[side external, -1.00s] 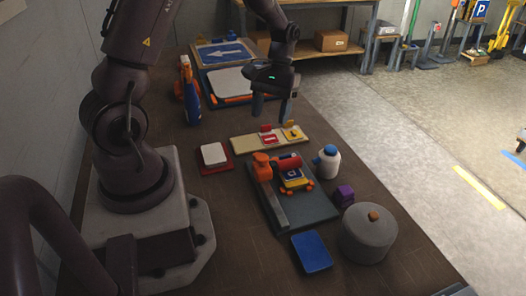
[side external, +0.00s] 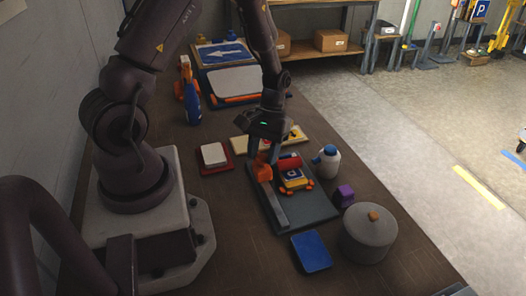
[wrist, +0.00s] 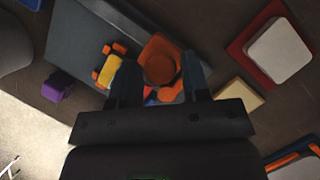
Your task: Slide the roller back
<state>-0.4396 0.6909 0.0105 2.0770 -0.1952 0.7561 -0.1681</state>
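The roller press has a grey base plate (side external: 318,208) with a metal rail (side external: 278,212) along its left side. An orange carriage (side external: 262,171) sits at the rail's far end, and a red roller (side external: 290,162) reaches right from it. A clamped sign piece with blue, yellow and orange parts (side external: 293,178) lies beside the roller. My gripper (side external: 264,153) points down at the carriage. In the wrist view, my gripper's (wrist: 160,82) fingers are apart, with the orange carriage's round knob (wrist: 161,67) showing between them. I cannot tell whether they touch it. The roller is mostly hidden there.
A white bottle with a blue cap (side external: 327,164), a purple block (side external: 344,195) and a grey round container (side external: 368,235) stand right of the plate. A blue panel (side external: 311,251) lies in front. A red-and-white pad (side external: 214,155) lies left. A cream board (side external: 243,145) lies behind.

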